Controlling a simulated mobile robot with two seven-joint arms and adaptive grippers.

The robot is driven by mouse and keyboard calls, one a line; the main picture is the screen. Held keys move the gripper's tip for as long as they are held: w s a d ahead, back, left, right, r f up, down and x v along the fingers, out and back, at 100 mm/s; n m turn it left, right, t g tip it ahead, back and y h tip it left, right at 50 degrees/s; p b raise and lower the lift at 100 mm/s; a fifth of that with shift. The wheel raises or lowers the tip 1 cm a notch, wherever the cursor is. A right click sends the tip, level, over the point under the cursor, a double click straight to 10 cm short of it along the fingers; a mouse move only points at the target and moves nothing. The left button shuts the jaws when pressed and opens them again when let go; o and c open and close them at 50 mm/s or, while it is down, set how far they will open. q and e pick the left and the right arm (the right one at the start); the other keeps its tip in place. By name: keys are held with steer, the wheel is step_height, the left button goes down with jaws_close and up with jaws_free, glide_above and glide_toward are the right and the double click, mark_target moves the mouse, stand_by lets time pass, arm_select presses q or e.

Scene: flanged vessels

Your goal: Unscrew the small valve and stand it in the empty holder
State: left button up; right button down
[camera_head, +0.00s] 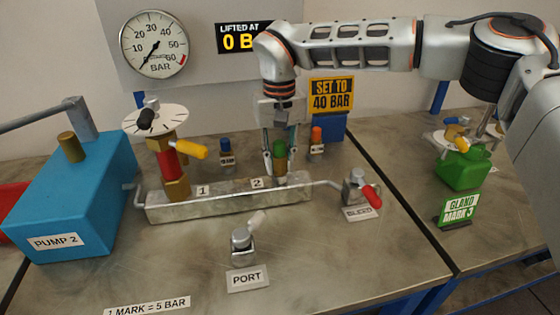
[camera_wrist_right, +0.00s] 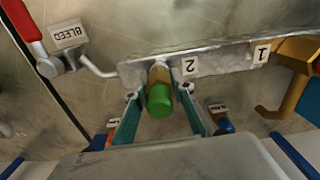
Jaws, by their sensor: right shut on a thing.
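The small valve (camera_head: 281,158) has a green cap and a brass body. It stands upright at position 2 of the metal block (camera_head: 225,201); I cannot tell whether its thread is engaged. My right gripper (camera_head: 280,168) comes down from above and behind, shut on the valve with one finger on each side. In the wrist view the green cap (camera_wrist_right: 159,100) sits between the fingers (camera_wrist_right: 160,108). A blue-capped piece (camera_head: 225,146) and an orange-capped piece (camera_head: 317,137) stand behind the block, each with a label. No empty holder is clearly visible; my gripper hides the area between them. My left gripper is out of view.
A red and brass valve (camera_head: 168,165) with a yellow handle and white dial stands at position 1, left of my gripper. The bleed valve (camera_head: 360,189) with red handle is right of the block. The port fitting (camera_head: 242,240) is in front. A blue pump (camera_head: 75,190) stands left.

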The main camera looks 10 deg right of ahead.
steer(key=c, duration=1.6)
jaws_free()
steer(key=shift+c, duration=0.2)
step_height(320, 180, up, 12)
steer(key=shift+c, duration=0.4)
